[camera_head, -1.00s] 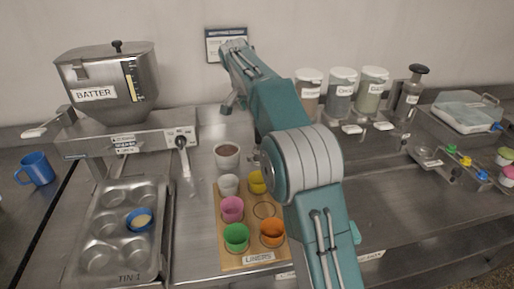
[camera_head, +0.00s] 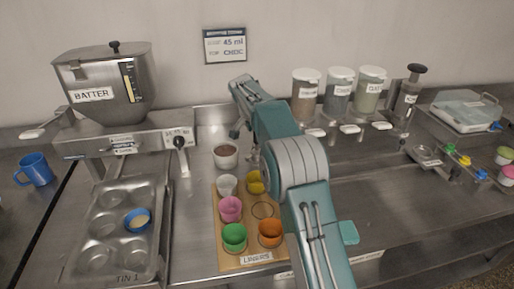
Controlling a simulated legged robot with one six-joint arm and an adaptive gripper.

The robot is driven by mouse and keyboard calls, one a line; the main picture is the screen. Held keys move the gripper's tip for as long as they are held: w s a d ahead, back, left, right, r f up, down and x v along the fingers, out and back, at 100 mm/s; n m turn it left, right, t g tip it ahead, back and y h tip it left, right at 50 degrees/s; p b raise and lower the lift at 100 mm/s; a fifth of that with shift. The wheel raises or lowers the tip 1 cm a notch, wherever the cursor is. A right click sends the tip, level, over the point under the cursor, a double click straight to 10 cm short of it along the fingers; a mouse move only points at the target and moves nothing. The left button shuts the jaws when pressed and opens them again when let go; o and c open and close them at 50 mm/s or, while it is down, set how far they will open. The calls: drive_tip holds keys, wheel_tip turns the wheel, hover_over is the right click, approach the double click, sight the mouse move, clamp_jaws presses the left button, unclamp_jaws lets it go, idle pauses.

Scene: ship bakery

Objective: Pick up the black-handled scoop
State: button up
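No other black-handled scoop is clearly visible, and my arm hides part of the counter. My gripper (camera_head: 235,132) hangs at the far end of my teal arm, just above and right of the cup of brown filling (camera_head: 225,156). It is well left of the metal piece. Its fingers are small and partly hidden by the arm.
The batter hopper (camera_head: 105,88) and muffin tin (camera_head: 103,254) are at the left. A wooden liner board (camera_head: 228,265) holds coloured cups. Topping canisters (camera_head: 338,92) and a plunger dispenser (camera_head: 408,100) line the back. Counter right of my arm (camera_head: 390,195) is clear.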

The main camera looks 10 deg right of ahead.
drive_tip(key=shift+w+d+f, duration=0.1)
drive_tip(key=shift+w+f, duration=0.05)
drive_tip(key=shift+f, duration=0.3)
clamp_jaws()
drive_tip(key=shift+r, duration=0.1)
drive_tip(key=shift+r, duration=0.4)
wheel_tip(320, 180, up, 2)
drive_tip(key=shift+r, duration=0.2)
drive_tip(key=s+a+r, duration=0.9)
drive_tip(key=a, duration=0.1)
drive_tip(key=shift+a+r, duration=0.35)
